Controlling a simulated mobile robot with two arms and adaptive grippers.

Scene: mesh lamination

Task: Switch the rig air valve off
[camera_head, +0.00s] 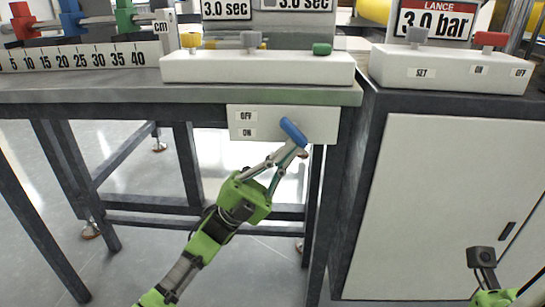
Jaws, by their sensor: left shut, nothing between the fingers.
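The rig air valve has a blue handle (292,130) on a white panel (265,122) under the front edge of the bench. The handle is tilted, with its upper end to the left and its lower end to the right. The panel has an OFF label above an ON label, both left of the handle. My left gripper (297,143) is shut with its fingertips at the lower end of the handle. I cannot tell whether they touch it. Part of my right arm's green end (492,298) shows at the bottom right corner; its fingers cannot be made out.
On the bench stand a white box (265,68) with yellow, grey and green knobs and a centimetre ruler (90,58). To the right, a cabinet (435,190) carries another box (450,72) with SET, ON and OFF labels. Bench legs stand around the open space below.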

